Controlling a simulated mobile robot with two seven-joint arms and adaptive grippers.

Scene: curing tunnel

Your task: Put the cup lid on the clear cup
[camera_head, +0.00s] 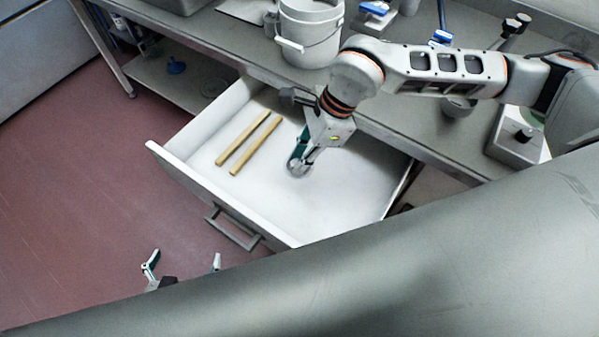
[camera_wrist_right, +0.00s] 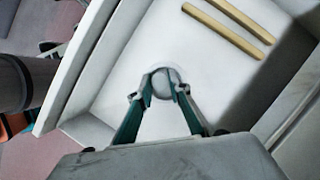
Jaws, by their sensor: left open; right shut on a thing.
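A small round pale disc, which looks like the cup lid (camera_head: 299,169), is low in the open white drawer. My right gripper (camera_head: 300,163) reaches down into the drawer and is shut on it. In the right wrist view the disc (camera_wrist_right: 162,82) sits between the two fingertips (camera_wrist_right: 162,85); I cannot tell whether it touches the drawer floor. My left gripper (camera_head: 183,261) is open and empty, low in the head view over the red floor. I cannot make out the clear cup with certainty; my right arm hides part of the counter.
The drawer (camera_head: 180,172) also holds two wooden sticks (camera_head: 249,138), left of my right gripper. A white bucket (camera_head: 310,35) stands on the counter behind. A white box with a black knob (camera_head: 518,137) is at the right. The drawer floor around the sticks is clear.

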